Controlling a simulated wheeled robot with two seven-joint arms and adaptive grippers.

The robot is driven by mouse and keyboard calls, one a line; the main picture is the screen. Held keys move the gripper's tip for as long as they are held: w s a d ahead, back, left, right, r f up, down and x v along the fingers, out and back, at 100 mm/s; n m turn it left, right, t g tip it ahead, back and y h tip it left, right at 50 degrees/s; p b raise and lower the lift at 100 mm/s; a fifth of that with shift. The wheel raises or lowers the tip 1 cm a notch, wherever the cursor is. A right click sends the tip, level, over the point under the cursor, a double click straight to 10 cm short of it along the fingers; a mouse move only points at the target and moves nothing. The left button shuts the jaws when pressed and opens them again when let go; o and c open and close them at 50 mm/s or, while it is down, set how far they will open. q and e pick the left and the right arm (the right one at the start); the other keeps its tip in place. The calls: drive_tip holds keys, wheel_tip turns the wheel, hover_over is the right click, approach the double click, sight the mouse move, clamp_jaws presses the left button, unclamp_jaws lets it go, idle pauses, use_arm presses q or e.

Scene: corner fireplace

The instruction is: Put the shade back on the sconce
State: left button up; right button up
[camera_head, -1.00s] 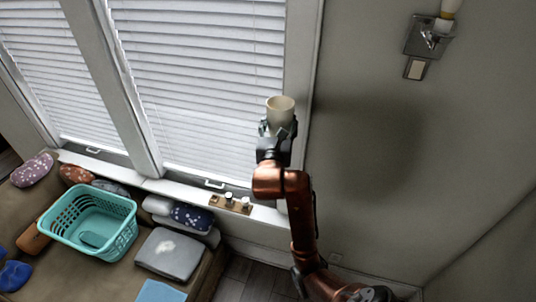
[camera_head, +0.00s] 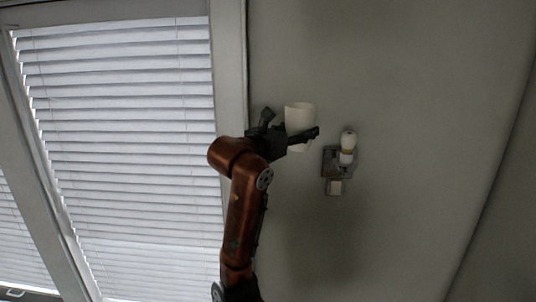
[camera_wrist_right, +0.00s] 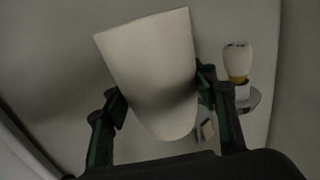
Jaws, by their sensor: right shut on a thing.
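The shade (camera_head: 300,118) is a cream, open-topped tapered cup. My right gripper (camera_head: 292,134) is shut on it and holds it nearly upright in front of the wall. In the right wrist view the shade (camera_wrist_right: 152,70) fills the middle between the two fingers (camera_wrist_right: 158,98). The sconce (camera_head: 341,165) is on the wall to the right of the shade, apart from it, with a bare white bulb pointing up over a metal plate. The sconce also shows in the right wrist view (camera_wrist_right: 238,75), right of the shade. My left gripper is in neither view.
A window with white blinds (camera_head: 125,130) and a pale frame (camera_head: 229,65) is on the left, behind my right arm. The wall (camera_head: 420,120) around the sconce is bare. A wall corner runs down the far right.

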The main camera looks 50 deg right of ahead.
wheel_tip(320, 180, up, 10)
drive_tip(key=m+g+p, duration=0.1)
drive_tip(key=g+p, duration=0.1)
drive_tip(key=p, duration=0.3)
hover_over(344, 145)
drive_tip(key=d, duration=0.2)
drive_tip(key=shift+s+f, duration=0.1)
drive_tip(key=shift+f, duration=0.1)
drive_tip(key=shift+f+b, duration=0.1)
drive_tip(key=shift+b, duration=0.2)
drive_tip(key=shift+f+b, duration=0.6)
drive_tip(key=shift+b, duration=0.3)
wheel_tip(344, 145, down, 10)
drive_tip(key=b, duration=1.1)
drive_tip(key=shift+f, duration=0.2)
drive_tip(key=shift+b, duration=0.4)
drive_tip(key=shift+f+b, duration=0.55)
drive_tip(key=shift+b, duration=0.05)
